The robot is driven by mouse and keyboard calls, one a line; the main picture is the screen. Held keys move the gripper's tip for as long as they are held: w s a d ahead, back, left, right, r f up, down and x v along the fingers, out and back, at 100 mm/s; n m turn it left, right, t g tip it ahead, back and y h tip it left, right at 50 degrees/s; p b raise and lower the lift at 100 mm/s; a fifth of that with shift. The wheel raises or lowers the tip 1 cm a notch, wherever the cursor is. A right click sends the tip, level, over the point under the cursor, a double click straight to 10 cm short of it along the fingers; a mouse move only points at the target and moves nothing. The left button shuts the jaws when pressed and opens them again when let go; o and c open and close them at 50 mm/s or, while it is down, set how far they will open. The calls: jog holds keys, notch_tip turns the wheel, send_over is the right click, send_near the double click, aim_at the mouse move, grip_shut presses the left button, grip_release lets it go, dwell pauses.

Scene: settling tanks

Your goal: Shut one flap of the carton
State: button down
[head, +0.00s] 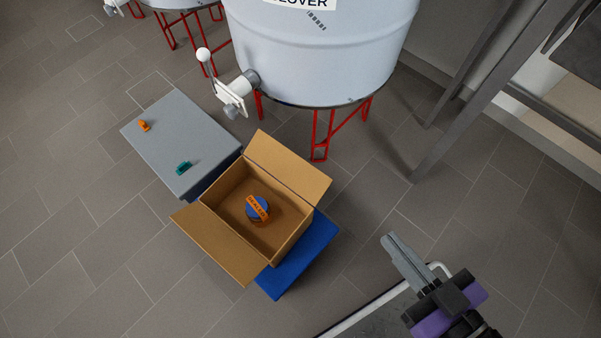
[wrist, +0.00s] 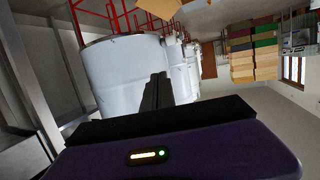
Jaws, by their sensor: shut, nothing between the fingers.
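The open cardboard carton (head: 285,241) stands in the middle of the head view. One flap (head: 288,167) is folded outward at its far right side, and another flap (head: 216,246) is folded outward at its near left side. Inside lies a round blue thing with an orange lettered band (head: 257,208). My gripper (head: 388,238) is shut and empty, to the right of the carton and clear of it. In the wrist view the closed fingers (wrist: 158,84) show dark, with a tan piece (wrist: 160,7) at the top edge, perhaps carton.
The carton rests on a blue stand (head: 304,262). A grey-topped box (head: 180,135) with small orange and teal items stands behind left. A large pale tank (head: 315,50) on red legs, with a protruding valve (head: 238,87), stands behind. Grey metal framing (head: 470,110) is right. Floor between carton and gripper is clear.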

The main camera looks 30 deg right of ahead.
aim_at(301, 163)
jog(key=w+d+f+m+g+b, duration=0.2)
jog(key=w+d+f+m, duration=0.25)
jog(key=f, duration=0.85)
jog(key=w+d+f+m+g+h+b, duration=0.1)
jog(key=w+d+f+m, duration=0.4)
jog(key=f, duration=0.9)
jog(key=w+d+f+m+g+b, duration=0.2)
jog(key=w+d+f+m, duration=0.3)
jog(key=f, duration=0.8)
jog(key=w+a+f+m+t+y, duration=0.15)
jog(key=w+a+m+y, duration=0.3)
jog(key=w, duration=0.45)
notch_tip(301, 163, up, 11)
jog(key=w+a+m+t+y, duration=0.2)
jog(key=a+m+t+y, duration=0.1)
jog(key=m+t+y, duration=0.25)
jog(key=shift+n+t+y, duration=0.25)
jog(key=shift+t+y, duration=0.15)
jog(key=shift+w+a+r, duration=0.9)
jog(key=shift+w+a, duration=0.15)
jog(key=shift+w, duration=0.15)
jog(key=shift+w+a+r, duration=0.85)
jog(key=shift+w+a, duration=0.2)
jog(key=shift+w, duration=0.2)
jog(key=shift+w+a+r, duration=0.9)
jog(key=shift+w+a, duration=0.15)
jog(key=shift+w, duration=0.15)
